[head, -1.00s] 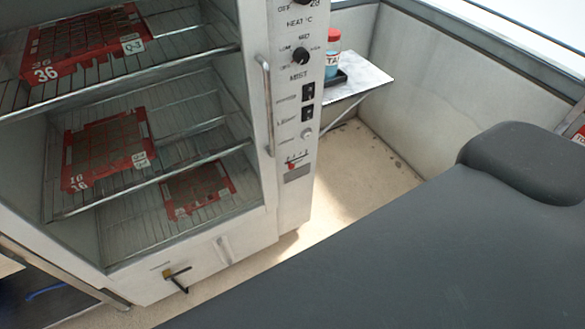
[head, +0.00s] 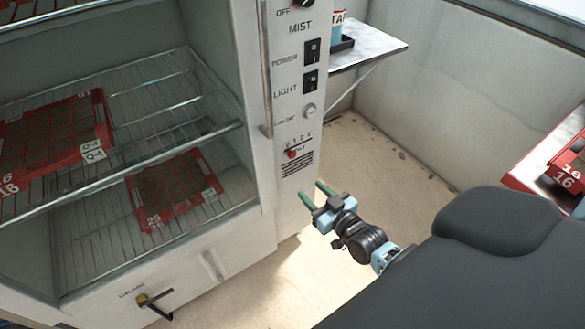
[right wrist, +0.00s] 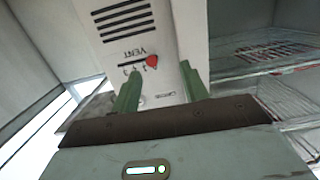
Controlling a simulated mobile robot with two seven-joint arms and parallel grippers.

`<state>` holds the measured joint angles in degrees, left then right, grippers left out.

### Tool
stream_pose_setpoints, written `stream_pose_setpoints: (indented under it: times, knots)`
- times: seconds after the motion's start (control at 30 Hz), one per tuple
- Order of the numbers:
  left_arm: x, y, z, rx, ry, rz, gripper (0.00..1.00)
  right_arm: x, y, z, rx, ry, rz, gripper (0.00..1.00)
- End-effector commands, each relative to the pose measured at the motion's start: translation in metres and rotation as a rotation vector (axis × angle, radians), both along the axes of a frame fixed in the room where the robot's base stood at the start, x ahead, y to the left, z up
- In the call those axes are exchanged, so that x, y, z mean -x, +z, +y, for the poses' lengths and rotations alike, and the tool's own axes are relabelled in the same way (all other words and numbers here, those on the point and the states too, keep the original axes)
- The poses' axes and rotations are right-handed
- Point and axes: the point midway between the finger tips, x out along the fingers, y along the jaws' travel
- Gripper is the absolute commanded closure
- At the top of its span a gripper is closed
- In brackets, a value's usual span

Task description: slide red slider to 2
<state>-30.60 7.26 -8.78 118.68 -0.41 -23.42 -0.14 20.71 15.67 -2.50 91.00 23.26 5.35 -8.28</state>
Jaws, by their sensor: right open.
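The red slider (head: 291,154) sits in a short horizontal slot on the white control panel, above the vent slits. It is near the left end of its small number scale, which is hard to read. In the right wrist view the panel appears upside down, with the red slider (right wrist: 152,61) near the right end of the slot. My right gripper (head: 312,192) is open and empty, with green fingers pointing at the panel. It is below and right of the slider, apart from it. In the right wrist view its fingertips (right wrist: 160,73) frame the slider. My left gripper is not in view.
Above the slider are a round knob (head: 309,111) and black switches (head: 312,80). A long door handle (head: 266,70) runs beside the panel. Red trays (head: 178,187) lie on the cabinet's wire shelves. Floor right of the cabinet is clear.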

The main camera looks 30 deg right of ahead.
Motion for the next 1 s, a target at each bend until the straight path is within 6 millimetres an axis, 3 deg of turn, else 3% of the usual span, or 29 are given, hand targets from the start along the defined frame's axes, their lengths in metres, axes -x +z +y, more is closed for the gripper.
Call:
stream_pose_setpoints:
  times: [0.03,0.13,0.53,1.0]
  knots:
    - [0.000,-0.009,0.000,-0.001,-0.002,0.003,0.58,-0.014,0.001,-0.008,0.000,-0.012,-0.033,0.55]
    - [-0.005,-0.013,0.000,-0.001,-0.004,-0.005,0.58,-0.031,0.011,-0.016,-0.003,-0.027,-0.081,0.55]
    - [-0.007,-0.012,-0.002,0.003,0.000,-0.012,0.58,-0.047,0.020,-0.021,-0.006,-0.035,-0.107,0.55]
    - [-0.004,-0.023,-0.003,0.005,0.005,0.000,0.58,-0.107,0.018,-0.020,-0.007,-0.034,-0.104,0.55]
